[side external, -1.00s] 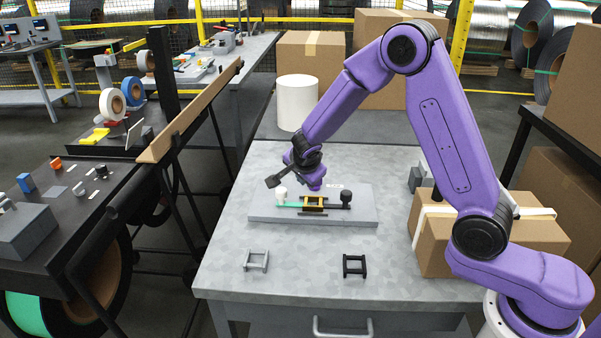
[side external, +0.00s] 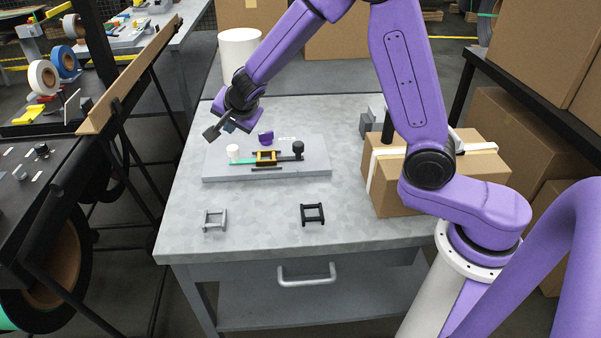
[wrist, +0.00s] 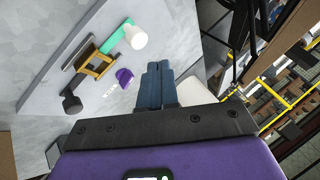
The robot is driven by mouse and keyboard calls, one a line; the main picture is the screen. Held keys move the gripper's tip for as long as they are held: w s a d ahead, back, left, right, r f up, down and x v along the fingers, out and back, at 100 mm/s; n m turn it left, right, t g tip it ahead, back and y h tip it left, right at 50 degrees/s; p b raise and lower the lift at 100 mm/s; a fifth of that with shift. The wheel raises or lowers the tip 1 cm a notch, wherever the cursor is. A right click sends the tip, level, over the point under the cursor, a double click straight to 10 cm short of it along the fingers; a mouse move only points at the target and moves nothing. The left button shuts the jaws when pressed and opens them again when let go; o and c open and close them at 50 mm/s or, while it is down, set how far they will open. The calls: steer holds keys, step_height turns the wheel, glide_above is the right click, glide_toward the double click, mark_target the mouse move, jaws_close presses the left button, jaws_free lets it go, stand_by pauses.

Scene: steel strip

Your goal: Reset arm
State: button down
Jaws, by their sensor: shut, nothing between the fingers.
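On the plate, a yellow frame (side external: 266,157) sits across a strip that is green (side external: 244,161) on the left and dark on the right. A white knob (side external: 233,151) stands at the left end and a black knob (side external: 298,148) at the right. A small purple piece (side external: 265,137) is behind the frame; it also shows in the wrist view (wrist: 124,77).
A grey frame (side external: 214,220) and a black frame (side external: 313,213) lie at the table's front. A cardboard box (side external: 400,190) with white straps stands at right. A white cylinder (side external: 240,52) stands behind. A dark bench (side external: 50,165) with a brown board (side external: 135,75) is at left.

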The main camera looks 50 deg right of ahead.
steer(key=s+a+r+n+y, duration=0.45)
steer(key=a+n+y, duration=0.2)
steer(key=a, duration=0.25)
steer(key=s+a+n+g+y, duration=0.35)
steer(key=s+n, duration=0.45)
steer(key=s, duration=0.5)
steer(key=s+d+f+n+g+h, duration=0.1)
steer(key=s+d+n+g+h, duration=0.1)
steer(key=s+d+n, duration=0.4)
steer(key=s+d+f+n+g+h, duration=0.1)
steer(key=s+d+n+h, duration=0.4)
steer(key=s+d, duration=0.6)
steer(key=s+g, duration=0.1)
steer(key=s, duration=0.3)
steer(key=shift+s+n, duration=0.35)
